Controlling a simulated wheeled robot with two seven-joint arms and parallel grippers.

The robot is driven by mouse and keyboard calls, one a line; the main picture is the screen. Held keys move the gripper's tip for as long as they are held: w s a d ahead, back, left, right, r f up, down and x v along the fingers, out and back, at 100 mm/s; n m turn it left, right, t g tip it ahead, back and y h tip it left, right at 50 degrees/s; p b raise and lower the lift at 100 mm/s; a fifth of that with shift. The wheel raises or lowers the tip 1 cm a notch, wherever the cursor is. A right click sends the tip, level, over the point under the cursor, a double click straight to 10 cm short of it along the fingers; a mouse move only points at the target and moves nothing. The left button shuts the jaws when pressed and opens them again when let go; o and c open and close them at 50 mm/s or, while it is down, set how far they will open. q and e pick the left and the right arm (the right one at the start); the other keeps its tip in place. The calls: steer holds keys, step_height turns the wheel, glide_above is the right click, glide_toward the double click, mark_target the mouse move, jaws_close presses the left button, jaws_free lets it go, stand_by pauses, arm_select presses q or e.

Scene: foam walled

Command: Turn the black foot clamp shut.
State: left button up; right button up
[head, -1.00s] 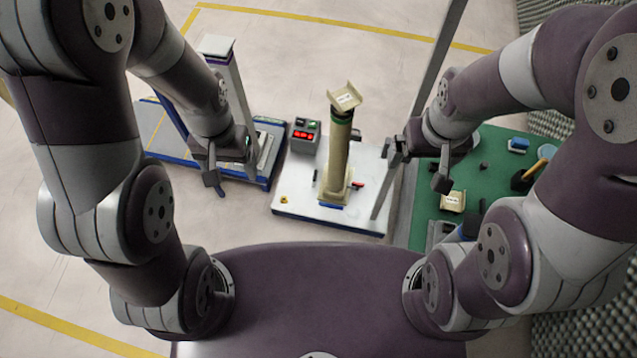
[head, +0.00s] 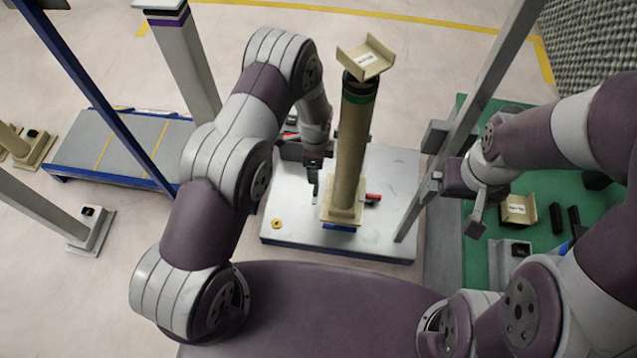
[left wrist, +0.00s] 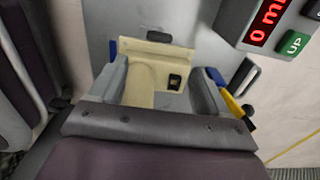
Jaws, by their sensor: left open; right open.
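A beige column (head: 350,145) stands upright on a beige foot (head: 343,213) on a pale plate (head: 285,240). In the left wrist view, what looks like the black foot clamp (left wrist: 158,37) is a small dark piece at the upper edge of the beige foot (left wrist: 140,48). I cannot make it out in the head view. My left gripper (head: 314,185) is low, just left of the column. In the left wrist view its two grey fingers (left wrist: 158,75) are apart, with beige between them; contact is unclear. My right gripper (head: 456,202) is open and empty beside a slanted grey pole.
A red-handled piece (head: 372,198) is at the foot's right and a blue one (head: 340,227) in front. A yellow ring (head: 277,224) lies on the plate. A red-display box (left wrist: 270,25) is close to the left gripper. The grey pole (head: 470,110) rises by my right gripper.

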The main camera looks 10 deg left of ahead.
mark_target(316, 187)
arm_select(q)
step_height(316, 187, down, 12)
steer(key=b, duration=0.6)
steer(key=shift+b, duration=0.4)
steer(key=c, duration=1.1)
steer(key=shift+o, duration=0.2)
